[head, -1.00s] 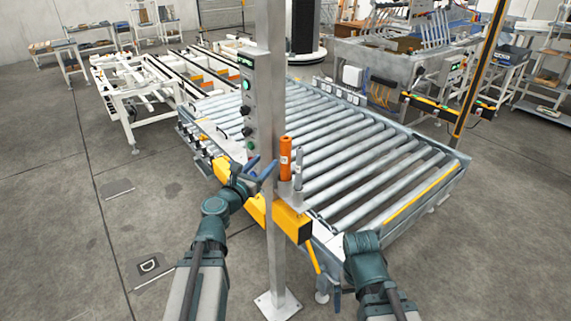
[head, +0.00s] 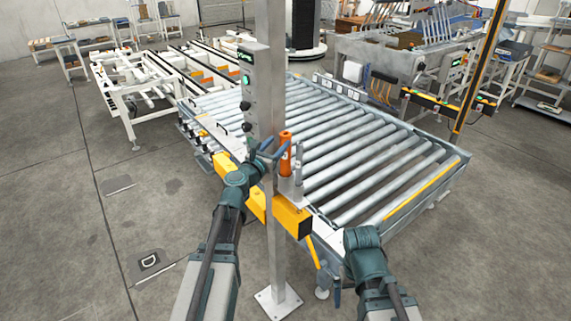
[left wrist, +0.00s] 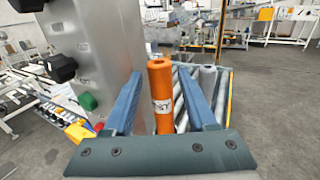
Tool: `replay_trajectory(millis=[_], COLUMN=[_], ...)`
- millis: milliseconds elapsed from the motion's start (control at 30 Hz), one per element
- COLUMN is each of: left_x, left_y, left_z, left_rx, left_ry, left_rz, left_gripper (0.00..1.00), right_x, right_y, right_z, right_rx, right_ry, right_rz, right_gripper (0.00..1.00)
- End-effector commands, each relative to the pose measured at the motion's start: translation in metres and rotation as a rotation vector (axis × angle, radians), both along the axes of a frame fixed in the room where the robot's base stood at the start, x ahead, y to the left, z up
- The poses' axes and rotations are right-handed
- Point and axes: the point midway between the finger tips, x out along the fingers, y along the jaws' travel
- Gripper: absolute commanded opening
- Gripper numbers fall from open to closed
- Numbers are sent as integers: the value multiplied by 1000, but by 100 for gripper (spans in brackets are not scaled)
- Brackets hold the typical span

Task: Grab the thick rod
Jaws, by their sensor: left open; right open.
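The thick rod is orange with a pale label (head: 285,158) and stands upright in a holder on the yellow-fronted rail by the post. A thinner grey rod (head: 299,160) stands just right of it. My left gripper (head: 274,150) is open, with its fingers reaching toward the orange rod's upper part. In the left wrist view the orange rod (left wrist: 161,100) shows between the two spread blue fingers (left wrist: 160,105), with a gap on each side. My right gripper (head: 337,290) is low at the front right, pointing down, open and mostly hidden by its arm.
A grey metal post (head: 271,215) with a button box (head: 248,90) stands close beside my left gripper. It also fills the left of the left wrist view (left wrist: 95,45). The roller conveyor (head: 350,150) lies behind the rods. Open floor is at the left.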

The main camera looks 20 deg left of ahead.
Motion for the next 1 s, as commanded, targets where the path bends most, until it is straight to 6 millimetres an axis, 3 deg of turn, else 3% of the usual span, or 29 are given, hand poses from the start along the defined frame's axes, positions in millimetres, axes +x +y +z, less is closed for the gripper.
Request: replay_trajectory(millis=[400,633,933,1000], left_x=[50,50,50,50], left_y=[-8,-8,-8,-8], left_z=[-5,-5,-5,-5], left_rx=[0,0,0,0], left_ry=[0,0,0,0], left_rz=[-1,0,0,0], left_gripper=[57,57,3,0], right_x=[0,0,0,0], right_y=[0,0,0,0], right_z=[-5,-5,-5,-5], right_rx=[0,0,0,0], right_ry=[0,0,0,0], right_rz=[0,0,0,0], right_gripper=[100,100,100,100])
